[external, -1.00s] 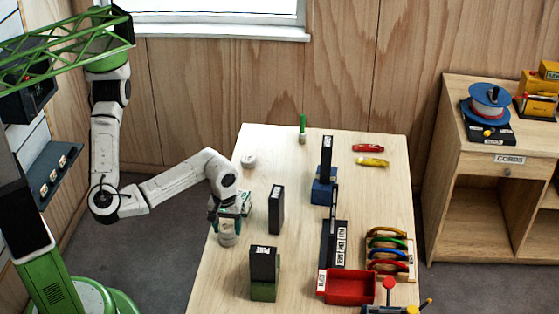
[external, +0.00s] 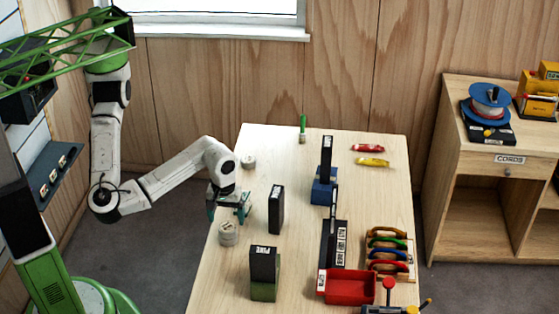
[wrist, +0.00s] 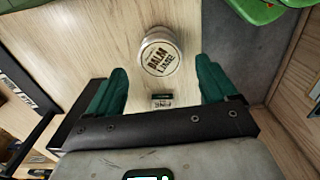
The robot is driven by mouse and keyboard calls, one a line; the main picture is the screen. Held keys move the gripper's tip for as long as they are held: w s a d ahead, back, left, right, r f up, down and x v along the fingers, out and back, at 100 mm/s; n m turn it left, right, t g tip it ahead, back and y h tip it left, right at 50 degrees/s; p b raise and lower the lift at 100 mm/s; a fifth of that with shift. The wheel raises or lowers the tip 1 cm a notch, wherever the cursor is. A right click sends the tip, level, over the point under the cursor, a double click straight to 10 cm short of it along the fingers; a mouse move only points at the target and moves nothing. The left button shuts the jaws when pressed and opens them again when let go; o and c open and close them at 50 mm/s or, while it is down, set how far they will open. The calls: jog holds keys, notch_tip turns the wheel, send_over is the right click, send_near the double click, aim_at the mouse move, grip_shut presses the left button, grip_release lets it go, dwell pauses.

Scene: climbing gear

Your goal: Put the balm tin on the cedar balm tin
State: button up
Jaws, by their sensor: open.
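My gripper (external: 229,208) is open and empty, above and slightly behind a pale round tin (external: 228,233) at the table's left edge. That tin looks tall, as if one tin rests on another, but the seam is too small to be sure. In the wrist view, the top tin (wrist: 160,52) has a lid reading "BALM LIME" and lies beyond my parted green fingertips (wrist: 163,82), touching neither. Another pale round tin (external: 248,161) stands alone further back on the table; its label is not readable.
A black upright block (external: 276,209) stands right of my gripper, and a black block on a green base (external: 263,272) stands in front. A red tray (external: 350,287), a rack of coloured carabiners (external: 388,252) and a blue-based block (external: 323,190) fill the right side.

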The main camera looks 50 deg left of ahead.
aim_at(227, 228)
notch_tip(227, 228, up, 8)
jog(key=shift+f, duration=0.15)
